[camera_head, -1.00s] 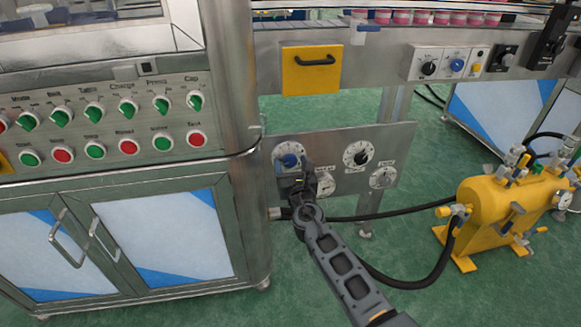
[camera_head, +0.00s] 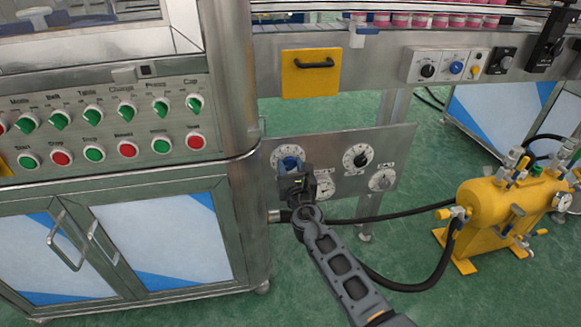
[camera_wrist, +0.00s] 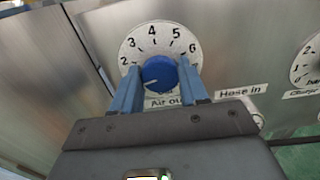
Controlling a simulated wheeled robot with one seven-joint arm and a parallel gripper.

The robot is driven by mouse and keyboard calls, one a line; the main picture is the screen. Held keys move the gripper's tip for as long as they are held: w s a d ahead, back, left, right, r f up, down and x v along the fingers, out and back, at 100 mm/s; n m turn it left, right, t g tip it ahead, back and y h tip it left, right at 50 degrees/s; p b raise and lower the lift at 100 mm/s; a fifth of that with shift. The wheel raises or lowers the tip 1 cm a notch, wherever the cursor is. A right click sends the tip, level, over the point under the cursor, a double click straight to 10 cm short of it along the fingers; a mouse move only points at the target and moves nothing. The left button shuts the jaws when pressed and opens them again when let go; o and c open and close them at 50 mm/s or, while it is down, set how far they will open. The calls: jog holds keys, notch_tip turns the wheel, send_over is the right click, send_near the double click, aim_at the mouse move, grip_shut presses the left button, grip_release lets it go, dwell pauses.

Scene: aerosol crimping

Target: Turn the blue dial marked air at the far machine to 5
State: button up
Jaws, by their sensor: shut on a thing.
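The blue dial (camera_head: 290,162) is on a steel panel under the conveyor and is partly hidden by my gripper (camera_head: 291,171). In the wrist view the blue dial (camera_wrist: 160,73) sits on a round white scale (camera_wrist: 137,42) with 2 to 6 readable. The label below is partly covered and reads "Air ou". Two blue fingers of my gripper (camera_wrist: 159,68) stand on either side of the knob, shut on it. A pale mark on the knob points left and slightly down, away from the 5 at the upper right.
A second dial (camera_head: 357,157) with a black knob sits to the right on the same panel (camera_head: 400,140), with gauges below. A black hose (camera_head: 400,213) runs to a yellow tank (camera_head: 490,205). A steel cabinet (camera_head: 262,215) stands close on the left.

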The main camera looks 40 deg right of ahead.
jog(key=shift+m, duration=0.4)
jog(key=m+b, duration=0.1)
jog(key=m, duration=0.2)
jog(key=shift+f+b, duration=0.1)
jog(key=shift+b, duration=0.3)
jog(key=m+b, duration=0.1)
jog(key=m, duration=0.2)
jog(key=shift+m, duration=0.4)
jog(key=m+b, duration=0.2)
jog(key=m, duration=0.2)
jog(key=shift+d+f+b, duration=0.1)
jog(key=shift+b, duration=0.2)
jog(key=m+b, duration=0.2)
jog(key=m, duration=0.2)
jog(key=m+b, duration=0.3)
jog(key=m, duration=0.2)
jog(key=shift+s+f+m, duration=0.1)
jog(key=shift+f+m, duration=0.05)
jog(key=shift+m, duration=0.15)
jog(key=m+b, duration=0.3)
jog(key=m, duration=0.2)
jog(key=shift+m+b, duration=0.3)
